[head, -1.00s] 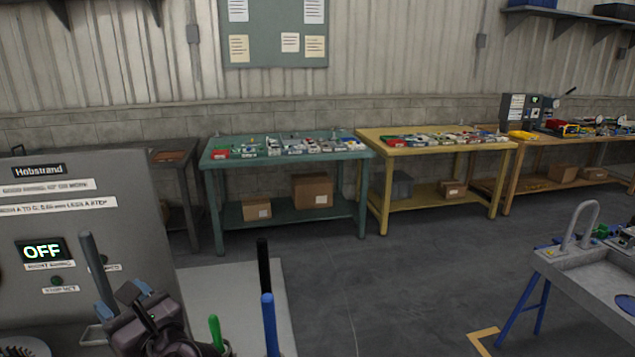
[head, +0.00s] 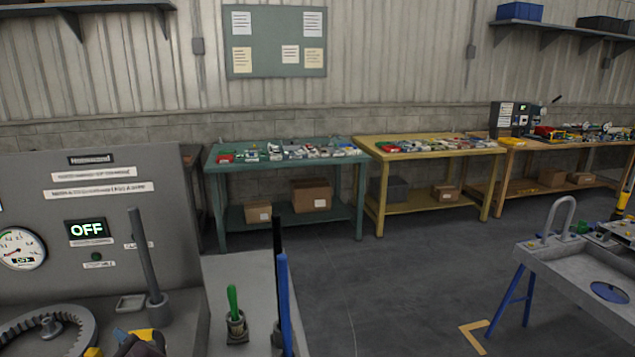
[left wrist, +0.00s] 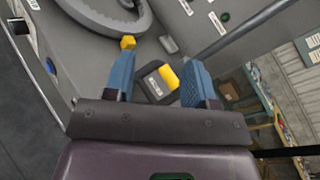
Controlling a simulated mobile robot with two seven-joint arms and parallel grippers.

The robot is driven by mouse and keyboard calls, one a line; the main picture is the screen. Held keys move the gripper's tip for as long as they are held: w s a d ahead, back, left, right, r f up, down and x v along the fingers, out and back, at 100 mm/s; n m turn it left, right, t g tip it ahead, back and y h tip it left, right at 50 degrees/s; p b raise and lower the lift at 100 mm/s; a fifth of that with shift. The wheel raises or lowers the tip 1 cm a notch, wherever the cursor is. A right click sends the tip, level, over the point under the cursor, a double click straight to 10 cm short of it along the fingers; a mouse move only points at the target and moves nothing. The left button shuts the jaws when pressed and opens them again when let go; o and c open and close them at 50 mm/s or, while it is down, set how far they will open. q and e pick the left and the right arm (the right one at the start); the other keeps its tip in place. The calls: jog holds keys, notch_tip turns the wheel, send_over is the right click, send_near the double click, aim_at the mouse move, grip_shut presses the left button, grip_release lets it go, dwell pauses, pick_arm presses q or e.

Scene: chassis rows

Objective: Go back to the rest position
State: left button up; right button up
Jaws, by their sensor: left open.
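My left gripper (left wrist: 160,72) is open in the left wrist view, its two blue fingers apart. A black and yellow object (left wrist: 158,84) shows between and beyond the fingers; I cannot tell whether they touch it. In the head view only a small part of the gripper shows at the bottom edge, beside yellow parts of that object. The grey machine (head: 45,230) with its OFF display (head: 87,230) stands behind it. My right gripper is not in view.
A grey ring (head: 45,325) lies on the machine's bed near a grey upright rod (head: 146,260). A green-handled tool (head: 233,299) and tall black and blue rods (head: 284,305) stand to the right. A teal bench (head: 290,158) and a yellow bench (head: 430,150) line the wall. Open floor (head: 400,270) lies between.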

pick_arm(q)
jog(key=s+d+f+n+g+h, duration=0.2)
jog(key=s+d+f+n+h, duration=0.2)
jog(key=s+f+n+h, duration=0.4)
jog(key=s+d+f+n+g+h, duration=0.3)
jog(key=s+d+f+n+h, duration=0.15)
jog(key=s+f+n, duration=0.5)
jog(key=w+f+t+h, duration=0.1)
jog(key=w+f+t, duration=0.5)
jog(key=f+t, duration=0.2)
jog(key=shift+w+a+f, duration=0.25)
jog(key=shift+a+f, duration=0.15)
jog(key=shift+a, duration=0.05)
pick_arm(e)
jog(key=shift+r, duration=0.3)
pick_arm(q)
jog(key=shift+h, duration=0.25)
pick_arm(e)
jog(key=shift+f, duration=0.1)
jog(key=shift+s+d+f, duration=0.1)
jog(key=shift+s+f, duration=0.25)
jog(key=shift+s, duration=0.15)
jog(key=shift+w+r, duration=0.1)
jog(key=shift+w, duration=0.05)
